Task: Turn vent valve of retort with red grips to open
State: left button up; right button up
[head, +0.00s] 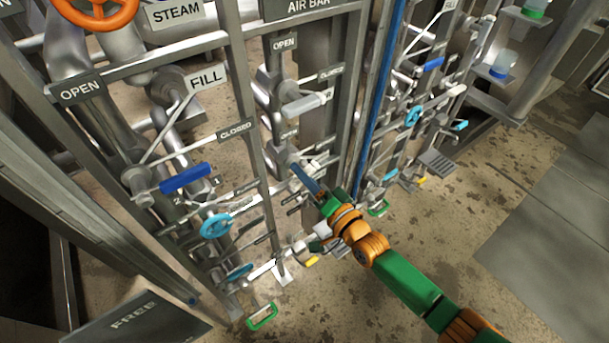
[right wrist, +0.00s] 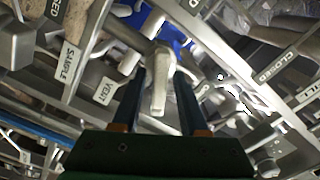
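My right gripper (head: 306,179) reaches in from the lower right in the head view, with its blue fingers at a valve (head: 284,155) on the pipe panel below the AIR BAR sign. In the right wrist view a pale lever (right wrist: 158,82) lies between the two fingers (right wrist: 160,88), with a gap on each side. The fingers are open and do not appear to touch it. A VENT label (right wrist: 107,91) is just left of the lever. The gripper hides much of this lever in the head view. I see no red grips. My left gripper is out of view.
A pale-handled lever (head: 305,105) sits above the gripper. A blue-gripped lever (head: 185,178) and blue handwheel (head: 215,226) are to the left. A vertical blue pipe (head: 378,90) runs close to the right. The floor (head: 480,240) at right is clear.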

grip_shut()
jog(key=shift+n, duration=0.3)
jog(key=n, duration=0.5)
jog(key=shift+n, duration=0.3)
jog(key=n, duration=0.5)
jog(key=shift+f+n+p, duration=0.1)
jog(key=shift+n+p, duration=0.2)
jog(key=shift+o, duration=1.3)
grip_release()
